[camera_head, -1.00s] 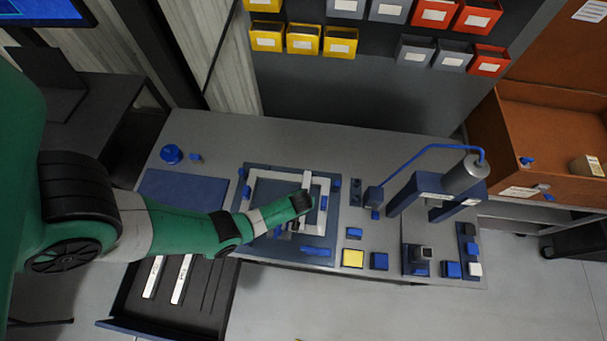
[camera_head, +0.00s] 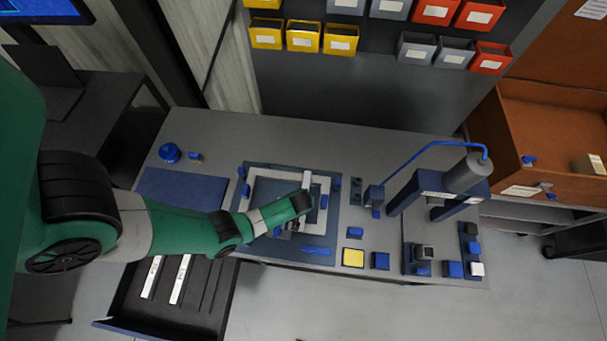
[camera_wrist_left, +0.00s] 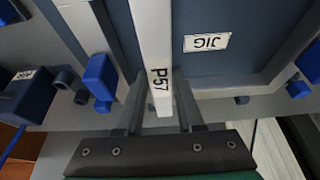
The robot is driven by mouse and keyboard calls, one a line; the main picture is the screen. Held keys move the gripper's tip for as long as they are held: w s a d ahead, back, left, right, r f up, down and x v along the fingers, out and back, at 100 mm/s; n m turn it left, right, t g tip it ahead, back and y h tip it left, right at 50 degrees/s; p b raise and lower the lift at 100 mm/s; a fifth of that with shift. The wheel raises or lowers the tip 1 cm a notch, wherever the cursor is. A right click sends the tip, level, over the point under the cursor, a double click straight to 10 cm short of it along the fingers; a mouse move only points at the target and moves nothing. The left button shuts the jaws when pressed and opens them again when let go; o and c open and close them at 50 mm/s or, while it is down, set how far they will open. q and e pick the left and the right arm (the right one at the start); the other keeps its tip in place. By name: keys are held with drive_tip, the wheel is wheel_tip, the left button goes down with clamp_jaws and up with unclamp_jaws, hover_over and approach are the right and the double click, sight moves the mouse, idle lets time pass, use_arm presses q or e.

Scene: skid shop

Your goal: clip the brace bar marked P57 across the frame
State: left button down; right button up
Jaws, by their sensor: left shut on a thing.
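The brace bar (camera_wrist_left: 152,40) is long and white, and its mark P57 reads in the left wrist view. My left gripper (camera_wrist_left: 160,88) is shut on it near the marked end. The bar runs lengthwise over the frame opening, and its marked end overlaps one rail of the frame (camera_wrist_left: 215,92). I cannot tell whether it touches the rail. In the head view the light frame (camera_head: 270,170) lies on a blue jig plate (camera_head: 345,214). My right gripper is not in view.
Blue clips (camera_wrist_left: 101,82) sit around the frame. A press (camera_head: 466,174) with a blue hose stands right of the jig. An open drawer (camera_head: 205,300) at the front left holds two white bars (camera_head: 181,279). A blue mat (camera_head: 180,190) lies left of the jig.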

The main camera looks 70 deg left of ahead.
use_arm(q)
drive_tip(key=shift+f, duration=0.25)
idle(0.5)
drive_tip(key=shift+c, duration=2.2)
unclamp_jaws()
drive_tip(key=shift+o, duration=0.2)
drive_tip(key=o, duration=0.4)
drive_tip(key=shift+c, duration=0.2)
wheel_tip(320, 180, up, 7)
drive_tip(key=p, duration=0.6)
drive_tip(key=shift+r+p, duration=0.1)
drive_tip(key=shift+p, duration=0.25)
